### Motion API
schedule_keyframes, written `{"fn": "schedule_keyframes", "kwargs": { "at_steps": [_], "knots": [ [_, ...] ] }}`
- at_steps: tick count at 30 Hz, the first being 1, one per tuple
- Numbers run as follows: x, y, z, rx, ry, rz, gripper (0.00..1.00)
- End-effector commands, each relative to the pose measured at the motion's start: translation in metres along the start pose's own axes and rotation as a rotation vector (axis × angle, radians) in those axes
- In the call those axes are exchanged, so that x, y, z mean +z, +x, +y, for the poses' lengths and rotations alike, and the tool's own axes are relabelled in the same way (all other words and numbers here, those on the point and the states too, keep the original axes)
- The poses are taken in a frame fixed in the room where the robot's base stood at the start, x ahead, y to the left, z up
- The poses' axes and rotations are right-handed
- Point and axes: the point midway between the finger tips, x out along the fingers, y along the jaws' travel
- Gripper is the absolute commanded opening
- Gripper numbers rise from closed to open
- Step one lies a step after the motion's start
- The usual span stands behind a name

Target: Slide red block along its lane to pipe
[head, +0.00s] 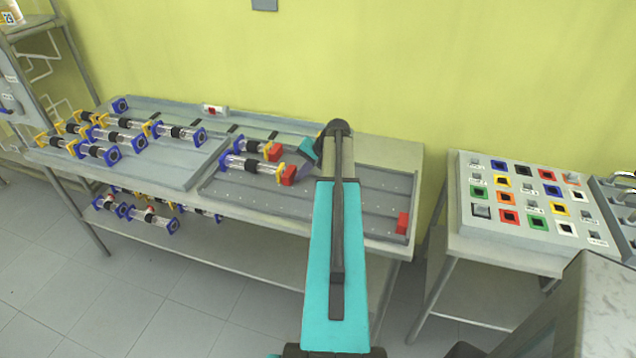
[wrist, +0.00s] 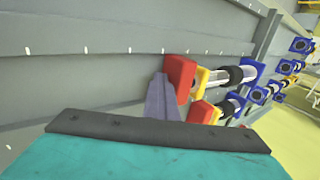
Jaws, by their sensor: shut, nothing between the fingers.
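In the head view, a red block (head: 288,176) sits at the left end of a front lane, against the yellow end of a glass pipe (head: 240,162). A second red block (head: 274,151) sits at the pipe end behind it. A third red block (head: 403,222) is alone at the tray's right end. My gripper (head: 301,171) is low over the lanes, beside the first block and partly hidden by my arm. In the wrist view, the shut grey-purple fingers (wrist: 160,97) are close beside the larger red block (wrist: 180,78); I cannot tell whether they touch.
The lane tray (head: 370,192) is mostly clear on its right half. Several glass pipes with blue and yellow ends (head: 105,135) lie on the left board. A button panel (head: 530,195) stands on a separate table at the right.

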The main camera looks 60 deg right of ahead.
Motion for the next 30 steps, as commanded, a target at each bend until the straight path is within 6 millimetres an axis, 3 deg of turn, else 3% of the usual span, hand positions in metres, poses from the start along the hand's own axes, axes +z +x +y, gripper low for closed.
{"fn": "schedule_keyframes", "kwargs": {
  "at_steps": [10, 30],
  "knots": [
    [0.002, 0.005, -0.004, -0.005, -0.002, -0.005, 0.00],
    [0.000, -0.010, 0.017, -0.001, 0.000, -0.001, 0.00]
  ]
}}
